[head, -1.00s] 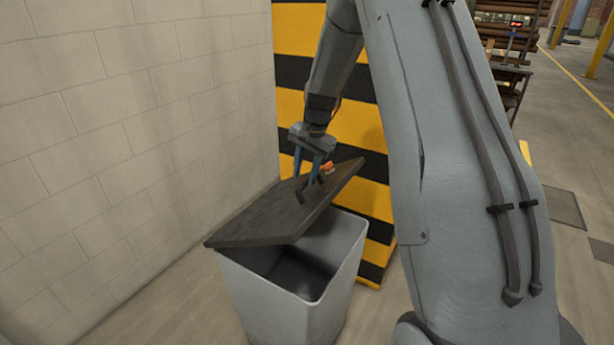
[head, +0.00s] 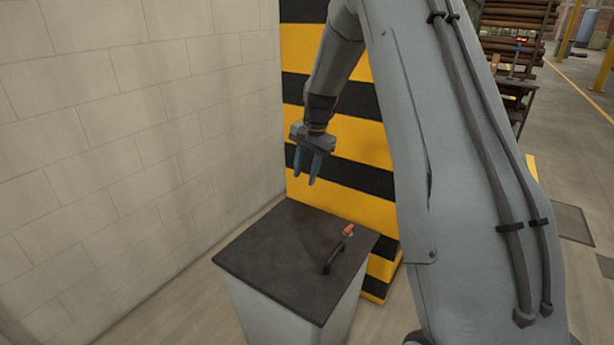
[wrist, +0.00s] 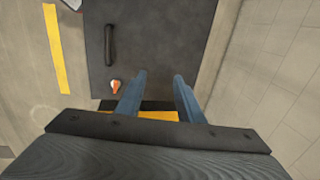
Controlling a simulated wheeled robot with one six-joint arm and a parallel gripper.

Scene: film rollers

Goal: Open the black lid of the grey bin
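The grey bin (head: 262,312) stands on the floor in the head view, beside the light block wall. Its black lid (head: 275,250) lies flat on top and covers the opening. A dark bar handle (head: 333,258) stands on the lid, with a small orange and white item (head: 348,230) near it. The lid (wrist: 150,45) and handle (wrist: 109,44) also show in the wrist view. My gripper (head: 304,182) is above the lid's far edge, clear of the handle, with its two blue fingers apart and nothing between them. The fingers (wrist: 160,85) look open in the wrist view too.
A yellow and black striped panel (head: 345,150) stands upright right behind the bin. The block wall (head: 130,120) runs along the left. A rack of rolls (head: 515,30) is at the far right back, with open floor (head: 580,130) beyond.

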